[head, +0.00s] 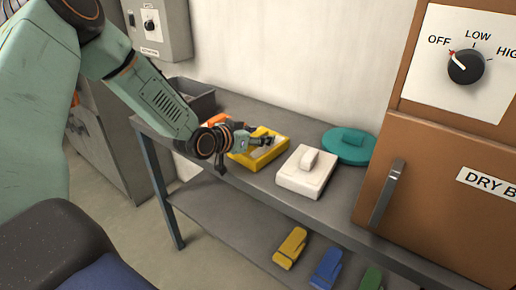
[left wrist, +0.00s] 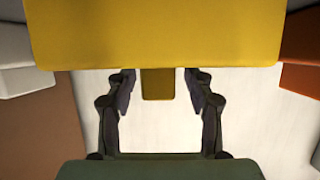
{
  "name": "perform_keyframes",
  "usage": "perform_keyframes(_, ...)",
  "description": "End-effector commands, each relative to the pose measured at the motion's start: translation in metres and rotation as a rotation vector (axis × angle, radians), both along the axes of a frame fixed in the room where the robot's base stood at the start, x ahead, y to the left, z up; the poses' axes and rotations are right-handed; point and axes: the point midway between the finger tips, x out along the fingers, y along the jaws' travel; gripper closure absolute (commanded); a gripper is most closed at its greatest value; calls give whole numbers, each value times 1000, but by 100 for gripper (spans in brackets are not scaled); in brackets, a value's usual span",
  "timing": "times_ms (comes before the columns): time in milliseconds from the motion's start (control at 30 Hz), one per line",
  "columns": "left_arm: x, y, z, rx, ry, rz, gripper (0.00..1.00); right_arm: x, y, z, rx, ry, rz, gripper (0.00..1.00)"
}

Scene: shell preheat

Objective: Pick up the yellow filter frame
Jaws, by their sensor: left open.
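The yellow filter frame (head: 273,155) lies on the grey bench top, to the left of a white block-like piece with a raised grip. My left gripper (head: 268,141) is over it, jaws open, and hides part of it. In the left wrist view, the frame's broad yellow face (left wrist: 155,35) fills the top. A narrow yellow tab (left wrist: 158,84) stands between the two fingers of my left gripper (left wrist: 158,95), with a gap on each side. My right gripper is not in view.
The white piece (head: 302,179) and a teal round piece (head: 366,149) sit to the right. The brown dry box (head: 432,190) stands beyond them. A dark bin (head: 190,97) is at the back left. Yellow (head: 290,247), blue (head: 326,270) and green (head: 372,279) pieces lie on the lower shelf.

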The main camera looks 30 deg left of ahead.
Motion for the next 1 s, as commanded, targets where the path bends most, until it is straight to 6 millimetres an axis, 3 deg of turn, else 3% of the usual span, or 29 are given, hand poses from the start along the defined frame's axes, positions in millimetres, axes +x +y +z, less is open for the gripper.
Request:
perform_keyframes(100, 0, 0, 1, 0, 0, 0, 47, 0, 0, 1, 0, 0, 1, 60)
perform_keyframes(733, 0, 0, 0, -1, 0, 0, 100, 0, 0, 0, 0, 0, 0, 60)
perform_keyframes(1000, 0, 0, 1, 1, -1, 0, 100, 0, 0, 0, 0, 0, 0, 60)
